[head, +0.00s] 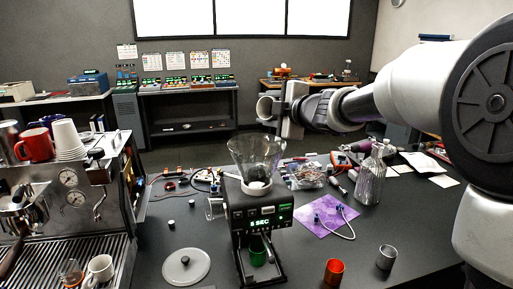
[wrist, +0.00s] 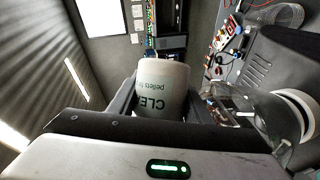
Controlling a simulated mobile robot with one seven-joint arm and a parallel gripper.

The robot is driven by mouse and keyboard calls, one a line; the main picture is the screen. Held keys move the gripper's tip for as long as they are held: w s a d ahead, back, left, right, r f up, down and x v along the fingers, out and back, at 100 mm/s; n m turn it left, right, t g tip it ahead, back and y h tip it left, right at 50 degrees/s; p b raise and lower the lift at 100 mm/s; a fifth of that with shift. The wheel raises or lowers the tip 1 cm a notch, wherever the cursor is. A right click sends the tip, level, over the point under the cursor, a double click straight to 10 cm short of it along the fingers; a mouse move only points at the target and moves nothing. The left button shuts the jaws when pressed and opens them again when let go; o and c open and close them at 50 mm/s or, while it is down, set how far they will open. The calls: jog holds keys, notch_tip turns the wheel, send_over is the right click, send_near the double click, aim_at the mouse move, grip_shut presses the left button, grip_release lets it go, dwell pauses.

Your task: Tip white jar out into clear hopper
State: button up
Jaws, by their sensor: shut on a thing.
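The white jar (wrist: 163,78) is held between the fingers of my gripper (wrist: 160,105). Dark print, "CLE" and "pellets", shows on its side in the wrist view. The jar (head: 267,107) looks tipped on its side in the head view, high above the bench. My gripper (head: 288,108) is shut on it. The clear hopper (head: 257,150) is an open funnel on top of the black grinder, below the jar and slightly to its left. A pale piece shows at its bottom. The hopper also appears at the right in the wrist view (wrist: 268,112). The jar's contents are hidden.
The black grinder (head: 262,215) shows green digits. A round lid (head: 184,266) lies left of it. An espresso machine (head: 70,200) stands at the left. A clear bottle (head: 371,180), an orange cup (head: 334,272) and a metal cup (head: 387,257) stand at the right.

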aim_at(261, 101)
jog(key=shift+s+a+r+n+t+b, duration=0.25)
jog(key=shift+s+a+n+b, duration=0.2)
jog(key=shift+b, duration=1.1)
jog(key=shift+s+a+r+n+t+b, duration=0.25)
jog(key=shift+n+b, duration=0.45)
jog(key=shift+b, duration=0.95)
jog(key=shift+s+d+r+n+t+b, duration=0.1)
jog(key=shift+r+n+t+b, duration=0.45)
jog(key=shift+b, duration=1.15)
jog(key=shift+s+a+r+n+t+b, duration=0.15)
jog(key=shift+n+b, duration=0.75)
jog(key=shift+b, duration=0.75)
jog(key=shift+s+a+r+n+t+y+b, duration=0.25)
jog(key=shift+n+b, duration=0.5)
jog(key=shift+b, duration=0.7)
jog(key=shift+s+a+r+n+t+y+b, duration=0.1)
jog(key=shift+s+n+t+y+b, duration=0.2)
jog(key=shift+n+b, duration=0.8)
jog(key=shift+s+a+r+n+t+y+b, duration=0.15)
jog(key=shift+n+y+b, duration=0.2)
jog(key=shift+b, duration=1.5)
jog(key=shift+r, duration=0.1)
